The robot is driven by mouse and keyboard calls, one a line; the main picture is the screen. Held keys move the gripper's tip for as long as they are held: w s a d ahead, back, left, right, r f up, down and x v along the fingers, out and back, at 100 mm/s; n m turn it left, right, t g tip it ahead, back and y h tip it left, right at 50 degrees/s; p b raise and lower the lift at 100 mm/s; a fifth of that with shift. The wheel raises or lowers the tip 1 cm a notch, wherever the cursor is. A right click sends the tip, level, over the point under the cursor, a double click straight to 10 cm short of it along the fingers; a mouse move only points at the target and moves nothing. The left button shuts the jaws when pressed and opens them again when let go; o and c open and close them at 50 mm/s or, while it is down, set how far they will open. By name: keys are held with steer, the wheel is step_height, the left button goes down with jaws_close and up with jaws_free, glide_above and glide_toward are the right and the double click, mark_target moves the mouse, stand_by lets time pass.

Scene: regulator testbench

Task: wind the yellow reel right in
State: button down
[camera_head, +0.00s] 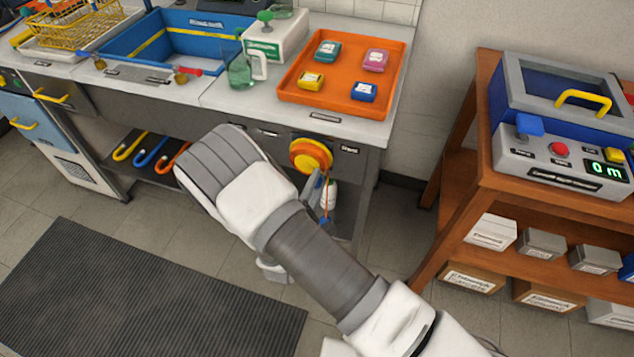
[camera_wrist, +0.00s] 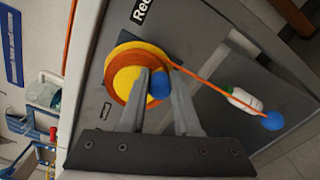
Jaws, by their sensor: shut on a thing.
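The yellow reel (camera_head: 311,154) with an orange band sits on the front of the bench; it also shows in the wrist view (camera_wrist: 122,76). A blue knob (camera_wrist: 159,87) stands out from the reel's face, toward its right edge in the wrist view. My gripper (camera_wrist: 162,78) has its two fingers on either side of this knob and is shut on it. In the head view my arm hides most of my gripper and the knob.
The bench top above the reel holds an orange tray (camera_head: 295,98) with several coloured blocks and a blue basin (camera_head: 160,52). A wooden stand (camera_head: 478,172) on the right carries a box reading "0 m". A dark mat (camera_head: 130,290) lies on the floor.

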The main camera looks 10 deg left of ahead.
steer(key=c, duration=0.6)
jaws_free()
steer(key=s, duration=0.5)
steer(key=s+a, duration=0.1)
steer(key=s, duration=0.5)
steer(key=s+p, duration=0.1)
steer(key=s, duration=0.5)
steer(key=shift+s+a, duration=0.2)
